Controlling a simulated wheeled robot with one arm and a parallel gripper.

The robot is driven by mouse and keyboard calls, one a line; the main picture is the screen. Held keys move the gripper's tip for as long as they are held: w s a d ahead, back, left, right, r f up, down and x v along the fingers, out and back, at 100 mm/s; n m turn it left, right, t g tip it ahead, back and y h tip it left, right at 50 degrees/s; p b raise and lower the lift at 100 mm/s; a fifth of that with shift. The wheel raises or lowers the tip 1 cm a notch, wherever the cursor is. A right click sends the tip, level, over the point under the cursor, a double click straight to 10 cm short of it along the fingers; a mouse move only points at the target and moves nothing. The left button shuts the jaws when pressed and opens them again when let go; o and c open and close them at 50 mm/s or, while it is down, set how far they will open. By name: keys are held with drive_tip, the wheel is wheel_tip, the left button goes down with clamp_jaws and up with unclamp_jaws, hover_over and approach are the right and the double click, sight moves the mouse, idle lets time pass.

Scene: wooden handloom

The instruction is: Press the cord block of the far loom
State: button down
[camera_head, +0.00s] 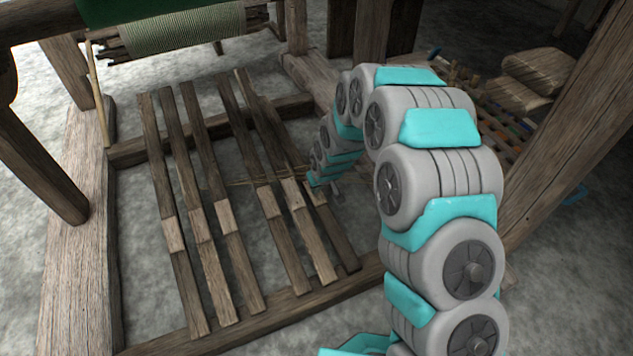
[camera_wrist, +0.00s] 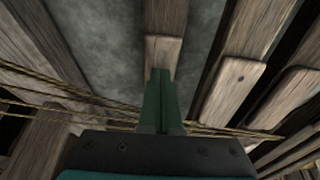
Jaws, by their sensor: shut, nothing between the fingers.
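The wooden loom (camera_head: 65,250) fills the left and middle of the head view, with several long slats low in its frame. Each slat carries a paler wooden block, such as this pale block (camera_head: 292,193). I cannot tell which one is the cord block. My gripper (camera_head: 337,194) is small and partly hidden by my arm, over the right-hand slats. In the wrist view my gripper (camera_wrist: 161,76) is shut and empty, its dark green fingers pointing at the end of a pale block (camera_wrist: 163,52). Contact is unclear. Thin cords (camera_wrist: 60,105) run beside and beneath the fingers.
A roll of woven cloth (camera_head: 180,30) hangs at the upper left. Thick posts (camera_head: 575,125) stand at the right. Stacked wooden pieces (camera_head: 537,75) lie at the upper right. Grey floor (camera_head: 135,290) shows between the slats and frame.

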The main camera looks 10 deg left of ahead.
wheel_tip(320, 180, up, 9)
drive_tip(key=p, duration=0.2)
drive_tip(key=shift+r, duration=0.15)
